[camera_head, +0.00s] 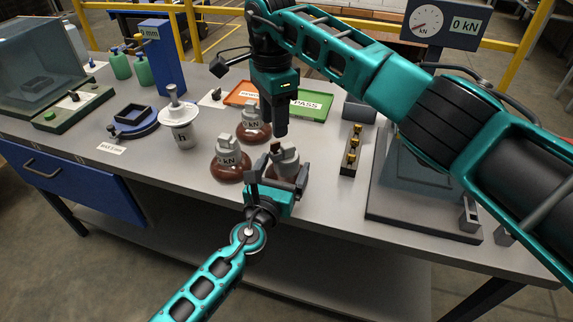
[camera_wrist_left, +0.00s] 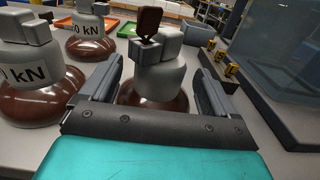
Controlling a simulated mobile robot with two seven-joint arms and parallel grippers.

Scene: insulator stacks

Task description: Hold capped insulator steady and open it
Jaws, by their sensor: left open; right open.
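The capped insulator (camera_head: 287,157) has a grey metal top with a brown piece (camera_wrist_left: 148,20) upright on it and a glossy brown skirt (camera_wrist_left: 152,95). It stands on the table at the front of a group of insulators. My left gripper (camera_head: 277,174) is open, with one finger on each side of the grey body; the left wrist view (camera_wrist_left: 150,80) shows the fingers apart, and I cannot tell whether they touch it. My right gripper (camera_head: 274,128) is open and points down just above and behind the brown piece, apparently empty. My left gripper hides much of the skirt in the head view.
Two other brown insulators marked kN (camera_head: 229,167) (camera_head: 254,122) stand to the left and behind. An orange tray (camera_head: 240,93) and a green PASS tray (camera_head: 318,104) lie at the back. A block with brass fittings (camera_head: 351,155) and a gauge rig (camera_head: 424,225) stand to the right.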

